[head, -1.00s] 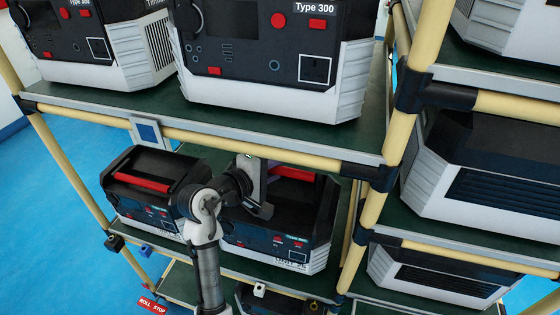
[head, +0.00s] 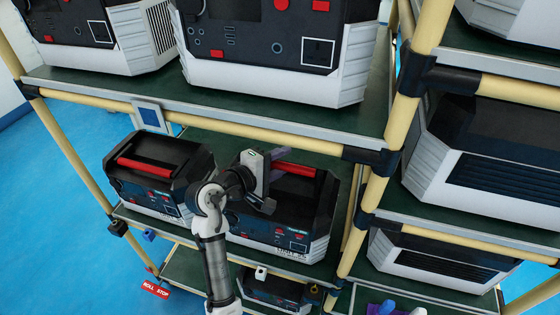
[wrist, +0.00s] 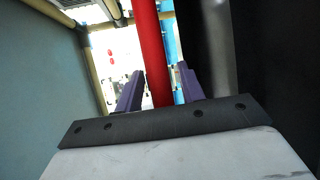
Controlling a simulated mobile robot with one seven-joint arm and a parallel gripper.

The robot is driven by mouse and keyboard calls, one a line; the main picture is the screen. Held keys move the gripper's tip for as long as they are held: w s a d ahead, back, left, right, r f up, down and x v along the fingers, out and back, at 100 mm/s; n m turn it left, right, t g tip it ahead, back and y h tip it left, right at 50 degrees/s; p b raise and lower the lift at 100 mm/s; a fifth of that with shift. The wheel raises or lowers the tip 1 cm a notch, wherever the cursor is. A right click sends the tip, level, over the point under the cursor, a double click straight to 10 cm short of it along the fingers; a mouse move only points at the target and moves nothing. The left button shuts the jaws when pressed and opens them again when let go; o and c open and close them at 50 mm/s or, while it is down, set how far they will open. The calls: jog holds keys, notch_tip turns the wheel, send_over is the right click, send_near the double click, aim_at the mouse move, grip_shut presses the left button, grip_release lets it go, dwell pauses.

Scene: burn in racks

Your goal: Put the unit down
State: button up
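The right-hand black and white unit (head: 318,215) with a red handle (head: 295,170) stands on the middle shelf (head: 228,148), close to the front edge. It looks level, but its underside contact is hard to see. My gripper (head: 283,158) is at that handle, reaching in from the left. In the wrist view, the red handle (wrist: 152,50) passes between the two purple fingers of my gripper (wrist: 160,85). A thin gap shows between the handle and the right finger, so the fingers look open around it. The arm hides part of the unit's left front.
A similar unit (head: 150,188) stands close to the left on the same shelf. Large units (head: 280,90) fill the shelf above, leaving limited headroom. Cream rack posts (head: 405,125) stand at the right, beside another loaded rack. A lower unit (head: 275,288) sits below.

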dwell(0.3)
jog(key=b+v, duration=0.2)
jog(key=v, duration=1)
